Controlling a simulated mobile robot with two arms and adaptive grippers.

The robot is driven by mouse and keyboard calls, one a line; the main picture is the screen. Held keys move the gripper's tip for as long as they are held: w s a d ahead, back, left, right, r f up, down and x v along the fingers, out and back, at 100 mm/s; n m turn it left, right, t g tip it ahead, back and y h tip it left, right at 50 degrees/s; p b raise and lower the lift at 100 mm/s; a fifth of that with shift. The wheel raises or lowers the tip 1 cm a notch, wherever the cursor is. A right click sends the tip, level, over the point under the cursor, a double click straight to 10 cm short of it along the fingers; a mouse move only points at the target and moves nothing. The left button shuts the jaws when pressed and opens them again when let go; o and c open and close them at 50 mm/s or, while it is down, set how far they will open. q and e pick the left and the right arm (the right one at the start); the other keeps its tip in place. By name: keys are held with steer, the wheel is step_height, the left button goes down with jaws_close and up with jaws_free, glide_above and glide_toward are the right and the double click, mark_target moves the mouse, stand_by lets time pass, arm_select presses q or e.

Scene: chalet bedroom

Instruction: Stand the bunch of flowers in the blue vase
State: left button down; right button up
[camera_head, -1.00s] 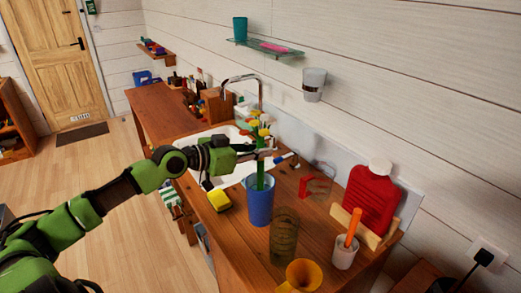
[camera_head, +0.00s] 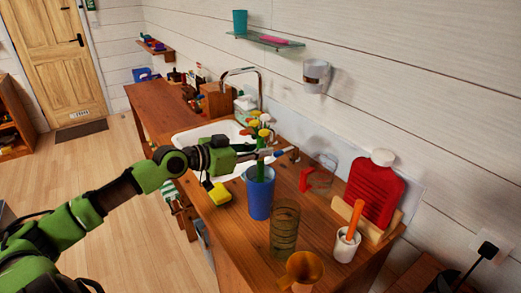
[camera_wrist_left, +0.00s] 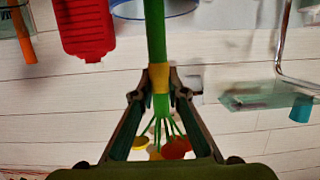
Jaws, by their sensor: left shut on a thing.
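The bunch of flowers (camera_head: 260,174) has a thick green stem and yellow, red and white heads. My left gripper (camera_head: 262,155) is shut on it; the left wrist view shows the fingers (camera_wrist_left: 160,78) closed on the yellow band of the stem (camera_wrist_left: 157,35). The bunch is upright, heads above the fingers. The blue vase (camera_head: 259,204) stands on the wooden counter directly below. The stem's lower part shows at the vase mouth, seemingly inside it; its end is hidden. The vase rim also shows at the wrist view's top edge (camera_wrist_left: 125,11). My right gripper is not in view.
A ribbed brown glass (camera_head: 284,232) and a brass funnel (camera_head: 302,268) stand close in front of the vase. A yellow sponge (camera_head: 219,194) lies left of it. The sink (camera_head: 195,138) is behind. A red bottle (camera_head: 375,195) and white cup (camera_head: 347,246) stand right.

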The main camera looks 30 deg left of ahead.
arm_select(q)
steer(key=c, duration=1.9)
jaws_free()
steer(key=shift+o, duration=0.3)
steer(key=o, duration=1.1)
steer(key=shift+s, duration=0.1)
steer(key=p+v, duration=0.2)
steer(key=v, duration=0.8)
